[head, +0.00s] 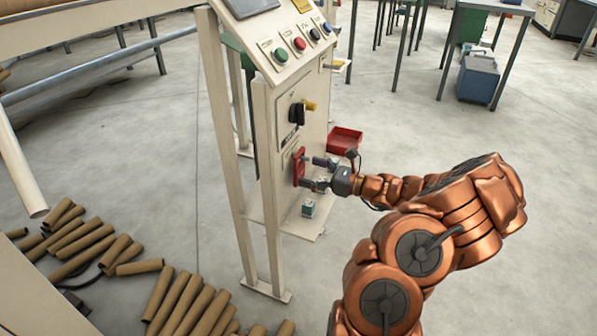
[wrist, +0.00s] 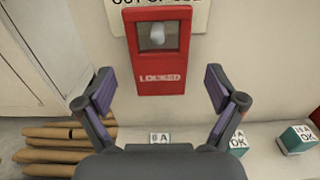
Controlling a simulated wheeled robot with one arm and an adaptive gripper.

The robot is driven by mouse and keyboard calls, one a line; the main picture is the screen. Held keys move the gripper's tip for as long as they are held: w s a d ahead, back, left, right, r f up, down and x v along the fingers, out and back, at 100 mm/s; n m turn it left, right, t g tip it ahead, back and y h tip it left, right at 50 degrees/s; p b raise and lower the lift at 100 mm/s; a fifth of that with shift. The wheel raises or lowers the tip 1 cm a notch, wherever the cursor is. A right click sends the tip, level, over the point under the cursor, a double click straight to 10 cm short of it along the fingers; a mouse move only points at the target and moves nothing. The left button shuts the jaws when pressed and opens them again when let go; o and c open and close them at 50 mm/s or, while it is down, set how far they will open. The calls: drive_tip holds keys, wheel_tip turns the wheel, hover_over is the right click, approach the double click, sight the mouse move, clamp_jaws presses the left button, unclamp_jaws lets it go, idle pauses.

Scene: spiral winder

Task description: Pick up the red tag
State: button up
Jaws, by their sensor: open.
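The red tag (head: 299,167) is upright against the front of the beige control cabinet, below the black rotary switch. In the wrist view the red tag (wrist: 160,75) is marked "LOCKED" and has a window with a pale rounded thing in it. A sign with partly cut-off lettering shows behind its top. My gripper (head: 312,173) is at the cabinet, facing the tag. In the wrist view my gripper (wrist: 160,91) is open and empty, one finger either side of the tag's lower part, with clear gaps. How far the fingertips are from the panel is hard to tell.
A small lettered cube (head: 309,208) sits on the cabinet's ledge; more lettered cubes (wrist: 297,140) show in the wrist view. A red bin (head: 345,140) stands behind my gripper. Buttons and a rotary switch (head: 297,113) stick out above. Cardboard tubes (head: 180,300) lie lower left.

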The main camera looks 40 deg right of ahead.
sight(301, 169)
drive_tip(key=shift+b+x, duration=0.4)
drive_tip(key=shift+x, duration=1.3)
drive_tip(key=shift+c, duration=0.4)
drive_tip(key=c, duration=1.2)
